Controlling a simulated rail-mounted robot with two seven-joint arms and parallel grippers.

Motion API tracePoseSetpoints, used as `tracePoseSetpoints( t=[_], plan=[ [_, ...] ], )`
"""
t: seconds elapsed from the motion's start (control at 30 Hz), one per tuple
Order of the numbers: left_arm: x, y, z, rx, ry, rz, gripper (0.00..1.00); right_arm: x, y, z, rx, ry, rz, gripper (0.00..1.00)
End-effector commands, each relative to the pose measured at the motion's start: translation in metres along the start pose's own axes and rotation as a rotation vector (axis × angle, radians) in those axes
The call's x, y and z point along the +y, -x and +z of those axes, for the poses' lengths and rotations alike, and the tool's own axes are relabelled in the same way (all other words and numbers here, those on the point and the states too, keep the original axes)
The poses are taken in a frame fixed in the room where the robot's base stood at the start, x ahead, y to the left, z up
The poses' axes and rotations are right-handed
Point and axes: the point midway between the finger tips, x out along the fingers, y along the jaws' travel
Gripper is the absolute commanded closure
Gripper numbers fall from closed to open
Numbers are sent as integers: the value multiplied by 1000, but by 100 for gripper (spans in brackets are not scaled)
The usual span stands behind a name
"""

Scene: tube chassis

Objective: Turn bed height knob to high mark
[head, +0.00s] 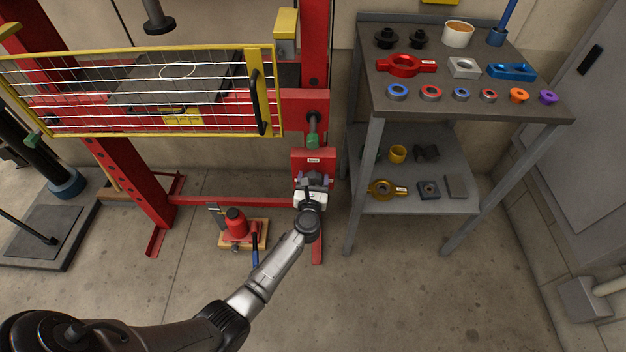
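A red panel (299,158) with a small white label (313,160) is on the red press frame's right upright. My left gripper (314,180) is right in front of this panel, just below the label. Its fingers point away from me at the panel. The bed height knob and its high mark cannot be made out; the gripper and wrist cover that part of the panel. I cannot tell whether the fingers are open or closed, or touching anything. My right gripper is out of view.
A yellow-framed mesh guard (275,100) is left of the panel. A green-ended lever (313,140) sits just above it. A grey shelf table (365,75) with rings and tools stands close on the right.

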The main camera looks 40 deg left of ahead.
Motion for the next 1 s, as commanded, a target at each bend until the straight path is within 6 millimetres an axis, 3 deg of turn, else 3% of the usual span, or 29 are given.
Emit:
tracePoseSetpoints(
  t=[0.27,0.57,1.0],
  plan=[
    [0,0,0,0,0,0,55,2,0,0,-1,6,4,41],
    [0,0,2,6,-57,0,55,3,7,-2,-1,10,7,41],
    [-1,0,4,33,-420,-3,55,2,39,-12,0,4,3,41]
  ],
)
